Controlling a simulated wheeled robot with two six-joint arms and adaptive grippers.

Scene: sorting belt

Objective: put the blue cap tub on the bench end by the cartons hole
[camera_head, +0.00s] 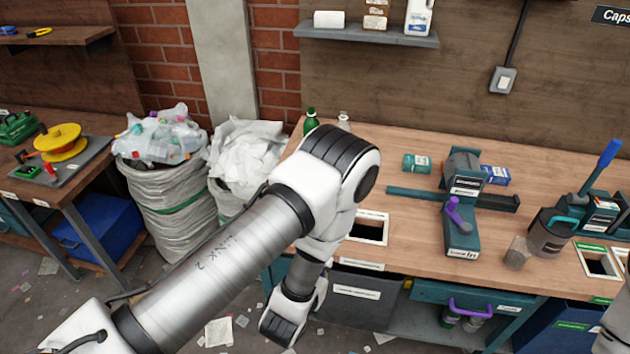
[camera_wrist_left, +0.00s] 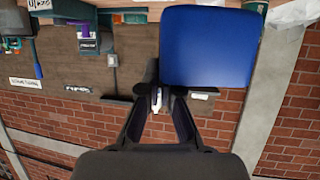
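A blue tub (camera_wrist_left: 210,45) fills the upper middle of the left wrist view, close in front of my left gripper (camera_wrist_left: 160,85). The gripper's dark fingers run up to the tub's edge and appear shut on it; the tub partly hides their tips. In the head view the tub does not show, and my left arm covers the area around its wrist, low in front of the bench. A hole with a pale rim (camera_head: 370,228) opens in the bench top (camera_head: 415,282) near its left end; its label is too small to read. My right gripper is out of view.
On the bench stand a dark device with a purple handle (camera_head: 460,230), a small green box (camera_head: 417,164), a dark jug (camera_head: 550,232) and a second hole (camera_head: 598,262). A green bottle (camera_head: 311,122) stands at the back left. Stuffed sacks (camera_head: 165,185) stand left of the bench.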

